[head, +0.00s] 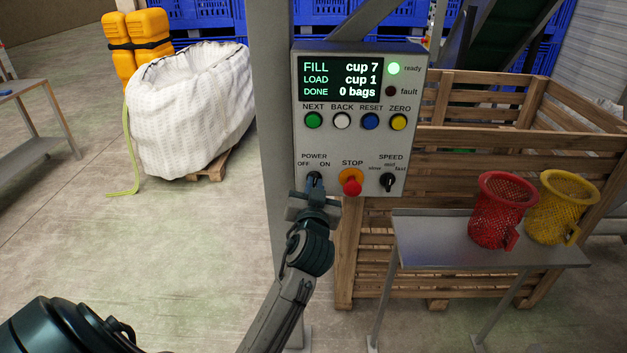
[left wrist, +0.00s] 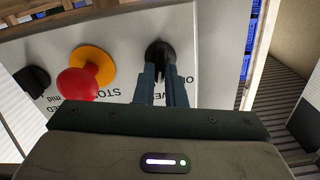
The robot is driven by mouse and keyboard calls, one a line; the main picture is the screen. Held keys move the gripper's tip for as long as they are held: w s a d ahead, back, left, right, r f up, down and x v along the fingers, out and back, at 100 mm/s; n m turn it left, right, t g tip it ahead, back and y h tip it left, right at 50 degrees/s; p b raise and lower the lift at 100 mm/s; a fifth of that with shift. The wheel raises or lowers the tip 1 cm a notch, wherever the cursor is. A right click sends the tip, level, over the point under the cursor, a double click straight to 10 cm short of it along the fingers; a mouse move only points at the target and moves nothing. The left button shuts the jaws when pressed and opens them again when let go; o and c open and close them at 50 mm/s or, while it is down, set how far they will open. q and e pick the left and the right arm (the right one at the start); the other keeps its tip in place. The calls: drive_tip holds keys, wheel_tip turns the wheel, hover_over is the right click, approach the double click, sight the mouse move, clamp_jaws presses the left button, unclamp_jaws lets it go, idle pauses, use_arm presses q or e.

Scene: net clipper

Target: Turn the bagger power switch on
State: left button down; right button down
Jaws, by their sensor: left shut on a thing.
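The power switch is a black rotary knob (head: 314,177) at the lower left of the grey control panel (head: 345,145), below the POWER label with OFF at left and ON at right. My left gripper (head: 314,187) reaches up to it from below and is shut on it. In the left wrist view the knob (left wrist: 160,50) sits between the fingertips (left wrist: 161,72), with the panel face upside down. The fingers hide part of the knob, and I cannot tell which way it points. My right gripper is not in view.
A red STOP button (head: 351,186) on an orange-yellow base and a black SPEED knob (head: 388,182) sit right of the switch. A post (head: 278,120) stands left of the panel; a bench (head: 440,228) with red and yellow mesh cups stands right.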

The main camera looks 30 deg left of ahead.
use_arm(q)
drive_tip(key=shift+r+m+p, duration=0.2)
drive_tip(key=shift+m+p, duration=0.1)
drive_tip(key=shift+m, duration=0.2)
drive_tip(key=shift+m+p, duration=0.5)
drive_tip(key=shift+m, duration=0.4)
drive_tip(key=shift+w+d+f+m+p, duration=0.1)
drive_tip(key=shift+m+p, duration=0.4)
drive_tip(key=shift+m, duration=0.3)
drive_tip(key=shift+f+m+p, duration=0.1)
drive_tip(key=shift+m+p, duration=0.35)
drive_tip(key=shift+m, duration=0.65)
drive_tip(key=c, duration=1.5)
unclamp_jaws()
drive_tip(key=shift+w+f, duration=0.1)
